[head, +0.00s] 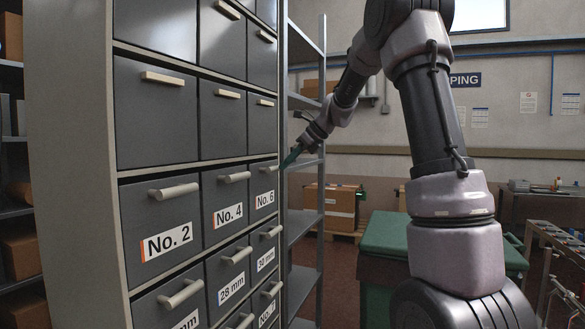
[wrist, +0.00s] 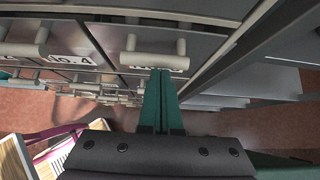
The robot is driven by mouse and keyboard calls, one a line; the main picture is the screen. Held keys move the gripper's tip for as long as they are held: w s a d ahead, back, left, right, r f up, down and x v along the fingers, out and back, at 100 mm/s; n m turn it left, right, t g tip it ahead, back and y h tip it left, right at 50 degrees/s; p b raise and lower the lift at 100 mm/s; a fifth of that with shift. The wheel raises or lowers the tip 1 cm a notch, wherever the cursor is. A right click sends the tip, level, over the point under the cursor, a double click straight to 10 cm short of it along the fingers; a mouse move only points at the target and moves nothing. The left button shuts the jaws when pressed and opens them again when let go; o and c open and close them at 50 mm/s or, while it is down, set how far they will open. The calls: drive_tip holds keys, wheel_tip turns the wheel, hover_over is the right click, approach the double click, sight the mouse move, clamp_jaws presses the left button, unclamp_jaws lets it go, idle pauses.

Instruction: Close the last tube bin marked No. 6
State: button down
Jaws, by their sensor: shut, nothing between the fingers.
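The bin marked No. 6 (head: 263,185) is the rightmost in its row in the head view, with a pale bar handle. Its front looks about level with the No. 4 bin (head: 226,195) beside it; I cannot tell if a small gap is left. My gripper (head: 291,157) is at the right of this bin front, its green fingers shut and empty. In the wrist view the fingers (wrist: 162,76) point at the bin front just below its handle (wrist: 153,48) and cover most of its label. I cannot tell whether the tips touch it.
The No. 2 bin (head: 165,220) is at the left of the row, with more bins above and below. An open metal shelf (head: 304,165) stands right of the cabinet. A green container (head: 395,235) is on the floor behind my arm. A boxed pallet stands farther back.

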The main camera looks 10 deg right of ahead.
drive_tip(key=shift+w+a+r, duration=0.25)
drive_tip(key=shift+w+a, duration=0.05)
drive_tip(key=shift+a, duration=0.15)
idle(0.5)
drive_tip(key=v, duration=1.3)
drive_tip(key=s+f+n+t+h, duration=0.1)
drive_tip(key=s+f+n, duration=0.4)
drive_tip(key=s+n, duration=0.5)
drive_tip(key=s+f+n+h, duration=0.4)
drive_tip(key=s+n, duration=0.7)
drive_tip(key=s, duration=1)
drive_tip(key=shift+s+a+f+t, duration=0.2)
drive_tip(key=shift+a+f+t, duration=0.25)
drive_tip(key=shift+f, duration=0.45)
